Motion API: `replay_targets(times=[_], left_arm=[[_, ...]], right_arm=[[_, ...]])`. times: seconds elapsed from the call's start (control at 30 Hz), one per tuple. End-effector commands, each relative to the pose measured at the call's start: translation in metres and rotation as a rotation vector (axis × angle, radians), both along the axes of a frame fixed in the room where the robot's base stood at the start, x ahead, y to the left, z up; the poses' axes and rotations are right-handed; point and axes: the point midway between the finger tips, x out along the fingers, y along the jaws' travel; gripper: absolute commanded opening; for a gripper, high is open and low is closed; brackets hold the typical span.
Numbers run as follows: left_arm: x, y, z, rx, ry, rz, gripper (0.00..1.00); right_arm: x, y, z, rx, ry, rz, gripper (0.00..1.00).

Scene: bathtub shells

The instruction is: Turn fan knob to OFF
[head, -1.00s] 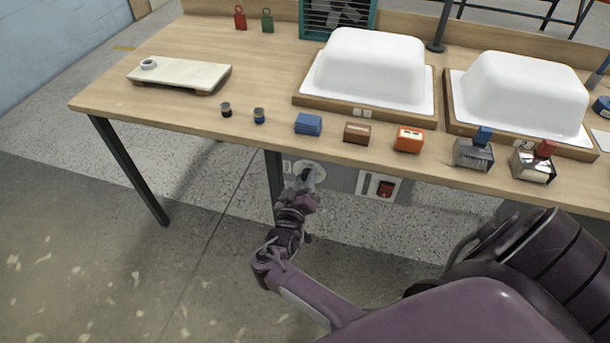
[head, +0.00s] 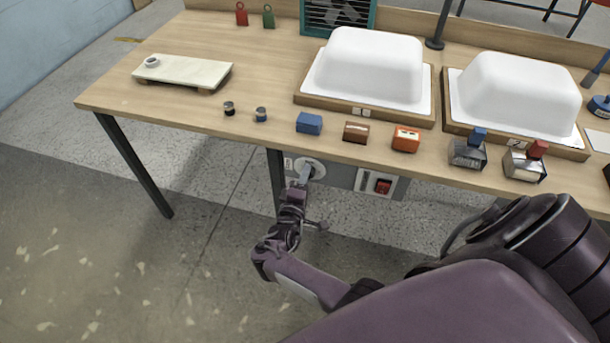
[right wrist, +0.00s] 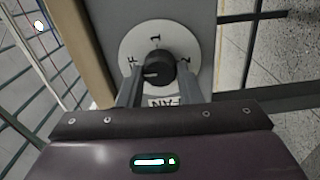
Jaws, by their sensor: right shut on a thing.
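The fan knob (right wrist: 159,65) is black and sits on a round white dial plate (right wrist: 130,42) with marks around it. A white line on the knob points left in the right wrist view. An upside-down FAN label (right wrist: 165,102) shows below the dial. My right gripper (right wrist: 158,78) is shut on the knob, one finger on each side of it. In the head view my right gripper (head: 305,174) is at the panel under the table's front edge and hides most of the knob. The dial plate shows there (head: 317,168). My left gripper is not in view.
The fan (head: 338,14) is a teal-framed box at the table's back. A red switch (head: 383,186) sits on the panel right of the dial. A table leg (head: 275,180) stands just left of my gripper. Blocks and two white shells (head: 375,62) are on the table (head: 190,108).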

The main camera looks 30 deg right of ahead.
Motion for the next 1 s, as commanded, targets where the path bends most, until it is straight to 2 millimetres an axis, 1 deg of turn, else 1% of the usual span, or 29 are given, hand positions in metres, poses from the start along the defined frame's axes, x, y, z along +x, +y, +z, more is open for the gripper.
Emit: replay_targets(times=[0.23, 0.7, 0.73, 0.9, 1.0], left_arm=[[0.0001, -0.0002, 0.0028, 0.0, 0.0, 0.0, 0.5], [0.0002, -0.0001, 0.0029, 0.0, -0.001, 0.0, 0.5], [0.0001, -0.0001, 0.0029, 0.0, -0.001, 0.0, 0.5], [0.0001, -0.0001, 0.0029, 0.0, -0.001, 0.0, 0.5], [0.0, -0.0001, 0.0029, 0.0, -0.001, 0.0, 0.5]], right_arm=[[0.0, 0.0007, -0.0005, -0.041, 0.051, 0.001, 0.09], [-0.0001, 0.0007, -0.001, -0.05, 0.061, 0.001, 0.09], [-0.0001, 0.0007, -0.001, -0.05, 0.061, 0.001, 0.33], [-0.0001, 0.0006, -0.0008, -0.05, 0.06, 0.001, 0.54], [-0.0001, 0.0005, -0.0007, -0.05, 0.06, 0.0, 0.54]])
